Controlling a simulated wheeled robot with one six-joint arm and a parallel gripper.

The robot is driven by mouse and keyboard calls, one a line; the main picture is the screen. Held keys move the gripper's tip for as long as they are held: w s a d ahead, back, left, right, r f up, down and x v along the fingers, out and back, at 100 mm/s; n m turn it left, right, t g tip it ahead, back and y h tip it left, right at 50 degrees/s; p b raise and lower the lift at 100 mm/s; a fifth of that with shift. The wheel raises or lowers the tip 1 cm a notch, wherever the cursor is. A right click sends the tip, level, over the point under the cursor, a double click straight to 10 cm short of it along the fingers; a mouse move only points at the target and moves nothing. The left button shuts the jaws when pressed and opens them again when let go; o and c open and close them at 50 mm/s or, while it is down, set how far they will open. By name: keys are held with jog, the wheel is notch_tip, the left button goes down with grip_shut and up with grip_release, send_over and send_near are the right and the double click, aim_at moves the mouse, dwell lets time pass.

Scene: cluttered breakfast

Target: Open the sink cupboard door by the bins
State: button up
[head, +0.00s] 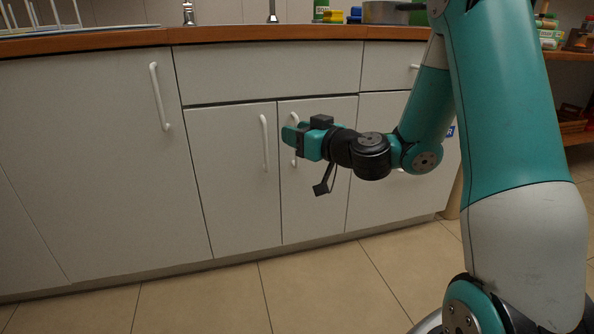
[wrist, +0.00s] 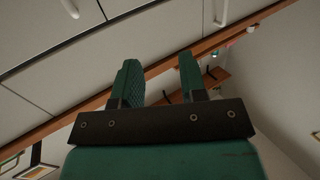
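Two light grey cupboard doors stand side by side below the counter: a left door (head: 232,195) with an upright white handle (head: 265,142), and a narrower right door (head: 316,205). Both look closed. The right door's white handle (head: 294,119) is partly hidden behind my gripper (head: 288,135). In the wrist view my gripper (wrist: 158,62) has its two green fingers apart, with nothing between them. White handles show beyond the fingers at the top left (wrist: 70,8) and top right (wrist: 221,12). No bins are clearly visible, so I cannot tell which door the task means.
A wider door (head: 90,150) with its own handle (head: 159,96) is at the left. A brown counter edge (head: 270,34) runs above, with taps and a pot (head: 390,12). The tiled floor (head: 310,290) in front is clear. Shelves with items stand at the far right.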

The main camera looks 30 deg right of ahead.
jog(key=d+f+m+h+b, duration=0.3)
jog(key=d+f+h+b, duration=0.15)
jog(key=d+f, duration=0.45)
jog(key=w+d+h+p, duration=0.1)
jog(key=w+p, duration=1)
jog(key=w, duration=0.6)
jog(key=shift+d+r+t, duration=0.15)
jog(key=shift+r+t, duration=0.1)
jog(key=shift+t, duration=0.15)
jog(key=shift+w, duration=0.1)
grip_shut()
